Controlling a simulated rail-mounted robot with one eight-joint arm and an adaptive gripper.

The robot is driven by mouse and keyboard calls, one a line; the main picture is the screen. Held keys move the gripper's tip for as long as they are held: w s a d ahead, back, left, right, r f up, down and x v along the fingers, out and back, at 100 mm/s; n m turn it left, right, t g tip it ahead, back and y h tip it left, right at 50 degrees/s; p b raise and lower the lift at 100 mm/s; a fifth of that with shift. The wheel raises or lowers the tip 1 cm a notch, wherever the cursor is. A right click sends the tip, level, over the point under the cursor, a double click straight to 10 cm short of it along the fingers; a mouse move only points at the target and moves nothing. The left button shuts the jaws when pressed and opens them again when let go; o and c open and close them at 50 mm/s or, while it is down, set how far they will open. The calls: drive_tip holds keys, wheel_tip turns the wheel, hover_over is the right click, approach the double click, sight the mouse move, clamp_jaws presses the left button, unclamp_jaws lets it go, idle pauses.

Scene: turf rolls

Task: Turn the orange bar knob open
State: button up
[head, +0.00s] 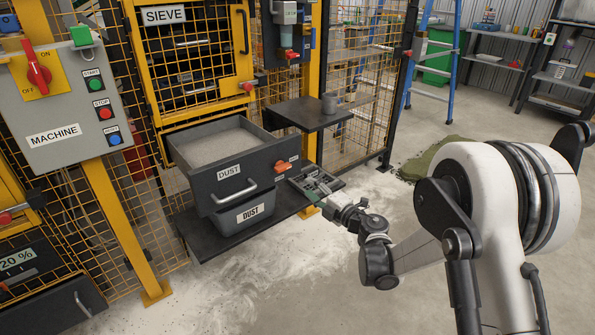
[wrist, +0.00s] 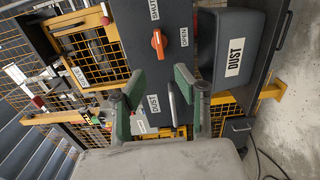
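The orange bar knob (head: 282,167) sits on the right part of the dark drawer front labelled DUST (head: 226,178). In the wrist view the knob (wrist: 158,45) stands above my fingertips, beside a SHUT label (wrist: 154,9) at its top end and an OPEN label (wrist: 184,37) to its right. The bar lies nearly upright in this picture, its upper end toward SHUT. My gripper (wrist: 158,84) is open, with green-padded fingers apart and nothing between them. In the head view my gripper (head: 311,184) is close to the drawer's right front corner, apart from the knob.
The drawer's silver handle (head: 237,191) juts out left of the knob. Dusty floor is free in front.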

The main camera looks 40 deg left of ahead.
sight(285, 169)
drive_tip(key=b+x, duration=0.3)
drive_tip(key=x, duration=1)
drive_tip(key=shift+a+r, duration=0.1)
clamp_jaws()
